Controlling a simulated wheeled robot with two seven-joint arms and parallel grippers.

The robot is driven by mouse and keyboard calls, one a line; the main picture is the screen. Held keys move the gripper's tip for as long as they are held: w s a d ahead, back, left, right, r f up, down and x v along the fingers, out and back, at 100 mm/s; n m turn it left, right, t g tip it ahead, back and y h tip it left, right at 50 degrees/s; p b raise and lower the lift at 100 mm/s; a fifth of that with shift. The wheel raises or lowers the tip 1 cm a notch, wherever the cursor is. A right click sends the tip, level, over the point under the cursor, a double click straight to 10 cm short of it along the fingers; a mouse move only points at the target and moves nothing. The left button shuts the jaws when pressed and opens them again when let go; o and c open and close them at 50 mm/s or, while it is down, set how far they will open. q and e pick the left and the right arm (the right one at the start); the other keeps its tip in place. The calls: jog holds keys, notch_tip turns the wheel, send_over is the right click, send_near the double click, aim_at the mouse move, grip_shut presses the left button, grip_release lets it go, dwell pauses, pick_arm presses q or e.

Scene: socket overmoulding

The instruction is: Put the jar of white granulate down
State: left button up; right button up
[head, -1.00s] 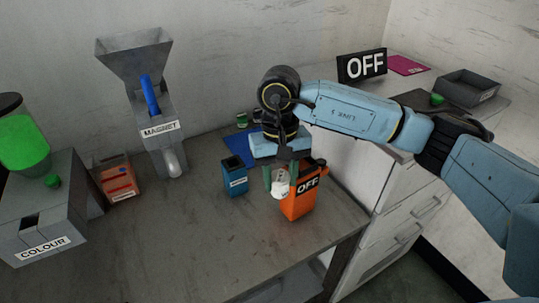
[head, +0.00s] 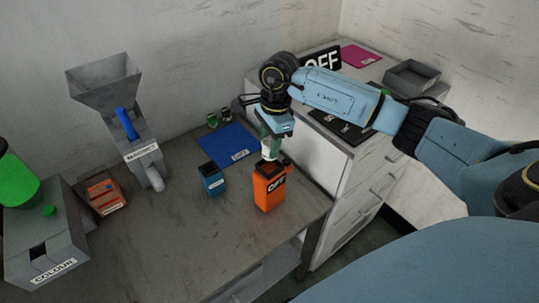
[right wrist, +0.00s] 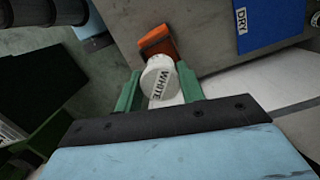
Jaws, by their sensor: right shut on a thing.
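A blue mat marked DRY (head: 226,144) lies on the bench to the left of the jar. My left gripper is not in view.
A small blue bin (head: 212,181) stands left of the orange bin. The MAGNET hopper (head: 105,80), an orange-brown box (head: 104,193) and the COLOUR machine (head: 40,240) are further left. Two small jars (head: 218,118) stand behind the mat. A white drawer cabinet (head: 350,195) is at right.

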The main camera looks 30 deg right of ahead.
notch_tip(320, 180, down, 5)
jog(key=shift+f+p, duration=0.1)
jog(key=shift+p, duration=0.2)
jog(key=shift+f+b, duration=0.2)
jog(key=shift+b, duration=0.1)
jog(key=o, duration=1.1)
jog(key=shift+r, duration=0.1)
jog(key=shift+r, duration=0.1)
jog(key=shift+r+p, duration=0.3)
jog(key=r, duration=0.3)
jog(key=d+r+b, duration=0.1)
jog(key=r, duration=0.3)
jog(key=r+b, duration=0.1)
jog(key=r, duration=0.3)
jog(key=shift+d+r, duration=0.2)
jog(key=shift+r, duration=0.05)
